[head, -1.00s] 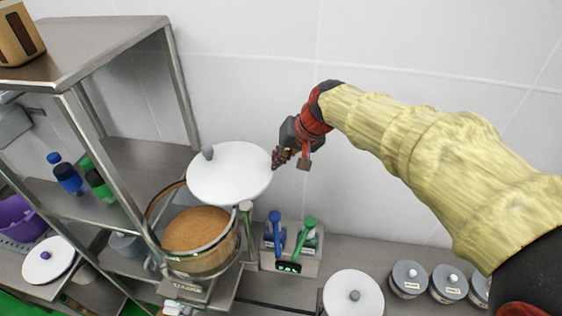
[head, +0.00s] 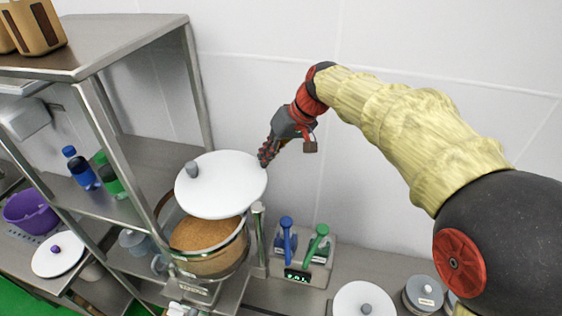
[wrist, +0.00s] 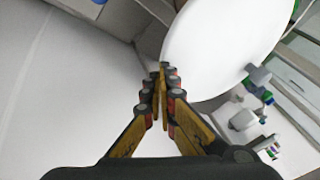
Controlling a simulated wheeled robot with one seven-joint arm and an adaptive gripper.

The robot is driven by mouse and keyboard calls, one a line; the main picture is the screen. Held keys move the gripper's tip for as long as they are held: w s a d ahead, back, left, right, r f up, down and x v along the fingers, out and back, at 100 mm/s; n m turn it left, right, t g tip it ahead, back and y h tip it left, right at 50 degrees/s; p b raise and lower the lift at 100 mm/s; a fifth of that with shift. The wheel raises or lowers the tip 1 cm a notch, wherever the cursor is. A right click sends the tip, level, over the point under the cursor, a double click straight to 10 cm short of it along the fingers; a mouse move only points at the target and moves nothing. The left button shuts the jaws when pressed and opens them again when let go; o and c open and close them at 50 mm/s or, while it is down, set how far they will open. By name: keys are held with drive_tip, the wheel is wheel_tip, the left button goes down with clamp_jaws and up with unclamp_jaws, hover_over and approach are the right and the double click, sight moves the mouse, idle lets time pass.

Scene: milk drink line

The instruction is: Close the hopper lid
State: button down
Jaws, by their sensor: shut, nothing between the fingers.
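The white round hopper lid (head: 228,186) with a grey knob is raised and tilted above the hopper (head: 212,262). The hopper is a clear round bin with brown powder in it, and its mouth is partly uncovered toward the front. My gripper (head: 264,160) is shut and empty at the lid's right edge. In the wrist view my gripper's fingertips (wrist: 164,68) are together at the edge of the white lid (wrist: 225,45). I cannot tell whether they touch it.
A metal shelf rack (head: 95,75) stands close on the left, with blue and green bottles. White-lidded containers (head: 362,300) stand at the lower right. The wall behind is bare.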

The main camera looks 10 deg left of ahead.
sight(224, 170)
drive_tip(key=a+n+g, duration=0.1)
drive_tip(key=a+n, duration=0.1)
drive_tip(key=s+a+n+g, duration=0.1)
drive_tip(key=a+n, duration=0.1)
drive_tip(key=a, duration=0.1)
drive_tip(key=s+a+n+g, duration=0.1)
drive_tip(key=a+n, duration=0.1)
drive_tip(key=shift+a+p, duration=0.3)
drive_tip(key=shift+a, duration=0.1)
drive_tip(key=shift+s+a+n+g+h, duration=0.3)
drive_tip(key=shift+s+a+n+g, duration=0.2)
drive_tip(key=shift+s+a+n, duration=0.45)
drive_tip(key=shift+w+a, duration=0.1)
